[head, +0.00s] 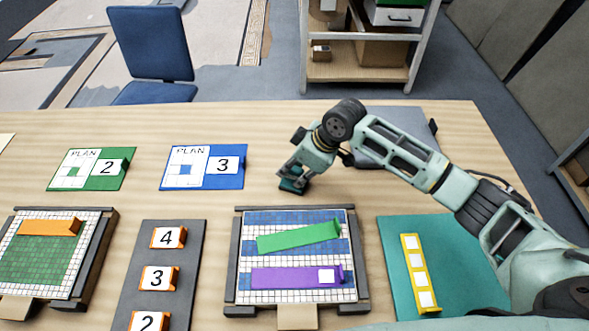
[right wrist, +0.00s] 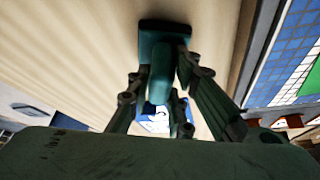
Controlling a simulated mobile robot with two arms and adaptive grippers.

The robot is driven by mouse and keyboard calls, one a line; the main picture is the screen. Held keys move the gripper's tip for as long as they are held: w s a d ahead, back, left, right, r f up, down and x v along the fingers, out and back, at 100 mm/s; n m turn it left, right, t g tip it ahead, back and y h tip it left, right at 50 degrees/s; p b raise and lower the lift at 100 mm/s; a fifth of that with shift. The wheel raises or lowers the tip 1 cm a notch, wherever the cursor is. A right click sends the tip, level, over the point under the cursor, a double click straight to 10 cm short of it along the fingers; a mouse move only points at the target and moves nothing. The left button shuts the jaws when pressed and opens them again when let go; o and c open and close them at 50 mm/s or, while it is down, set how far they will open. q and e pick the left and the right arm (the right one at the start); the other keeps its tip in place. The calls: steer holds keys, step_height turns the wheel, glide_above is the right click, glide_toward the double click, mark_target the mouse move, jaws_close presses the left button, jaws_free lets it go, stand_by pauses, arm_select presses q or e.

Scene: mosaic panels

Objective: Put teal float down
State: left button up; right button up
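The teal float (head: 291,186) is at my right gripper's (head: 296,174) fingertips, just behind the blue-and-white mosaic panel (head: 239,228). The right wrist view shows the float's flat plate (right wrist: 165,27) and its handle (right wrist: 160,72) between the two fingers of the right gripper (right wrist: 160,80). The fingers are closed on the handle. The float is at or very close to the tabletop; I cannot tell whether it touches. My left gripper is out of view.
Bare wood (head: 255,125) surrounds the float.

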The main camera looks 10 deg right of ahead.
steer(key=o, duration=0.4)
steer(key=shift+c, duration=0.2)
steer(key=v, duration=1.2)
steer(key=shift+b, duration=0.45)
steer(key=shift+s, duration=0.15)
